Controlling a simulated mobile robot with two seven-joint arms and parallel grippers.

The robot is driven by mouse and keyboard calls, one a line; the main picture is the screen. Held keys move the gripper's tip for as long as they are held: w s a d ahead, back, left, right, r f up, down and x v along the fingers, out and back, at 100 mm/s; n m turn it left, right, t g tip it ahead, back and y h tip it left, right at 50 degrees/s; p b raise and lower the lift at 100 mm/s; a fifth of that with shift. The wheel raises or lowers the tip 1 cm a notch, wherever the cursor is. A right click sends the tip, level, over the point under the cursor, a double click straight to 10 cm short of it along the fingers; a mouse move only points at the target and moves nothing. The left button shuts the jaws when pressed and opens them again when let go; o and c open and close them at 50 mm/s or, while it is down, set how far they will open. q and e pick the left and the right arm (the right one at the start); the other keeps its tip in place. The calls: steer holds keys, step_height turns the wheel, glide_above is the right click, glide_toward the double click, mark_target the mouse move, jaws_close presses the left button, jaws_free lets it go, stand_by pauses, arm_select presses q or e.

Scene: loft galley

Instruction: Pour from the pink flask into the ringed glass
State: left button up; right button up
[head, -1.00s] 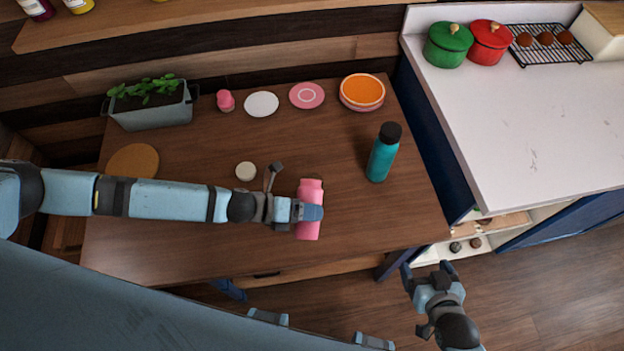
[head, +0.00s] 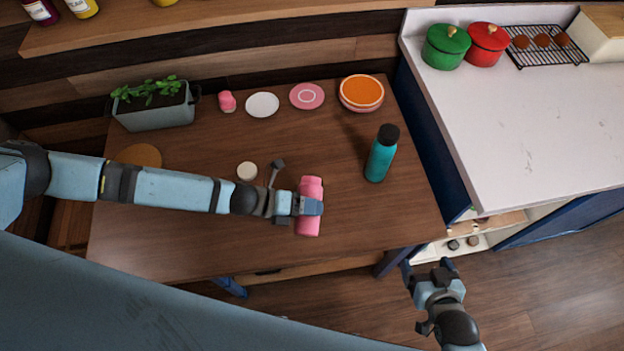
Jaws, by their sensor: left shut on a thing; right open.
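The pink flask (head: 310,225) is near the front middle of the wooden table (head: 180,245). It looks upright, and I cannot tell whether it touches the table. My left gripper (head: 312,206) is shut on the flask around its middle, hiding part of it. My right gripper (head: 432,270) is open and empty, beyond the table's front right corner. I cannot make out a ringed glass for certain. A pink disc with a pale ring (head: 307,96) lies at the back of the table and looks like a plate.
A teal bottle (head: 381,158) stands right of the flask. A small white round thing (head: 246,171) lies behind my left wrist. A white plate (head: 262,105), a small pink object (head: 227,101), stacked orange and pink dishes (head: 361,92) and a planter (head: 155,115) line the back.

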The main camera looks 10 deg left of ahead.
arm_select(q)
steer(key=shift+w+r+n+g+p, duration=0.3)
steer(key=shift+r+g+p, duration=0.15)
steer(key=shift+p, duration=0.55)
steer(key=shift+w+f+n+g+p, duration=0.15)
steer(key=shift+n+g+p, duration=0.2)
steer(key=shift+n+p, duration=0.3)
stand_by(0.7)
steer(key=shift+w+r+p, duration=0.1)
steer(key=shift+r+p, duration=0.1)
steer(key=shift+p, duration=0.15)
stand_by(0.3)
steer(key=shift+r+n+g, duration=0.1)
steer(key=shift+n+g, duration=0.15)
steer(key=shift+g, duration=0.05)
steer(key=shift+w+a+r, duration=0.1)
steer(key=shift+r, duration=0.1)
stand_by(0.3)
steer(key=shift+w+r+n+g, duration=0.15)
steer(key=shift+r+n+g, duration=0.1)
steer(key=shift+n+g, duration=0.2)
steer(key=shift+w+r+n, duration=0.15)
steer(key=shift+r+n, duration=0.05)
steer(key=shift+n, duration=0.05)
stand_by(0.5)
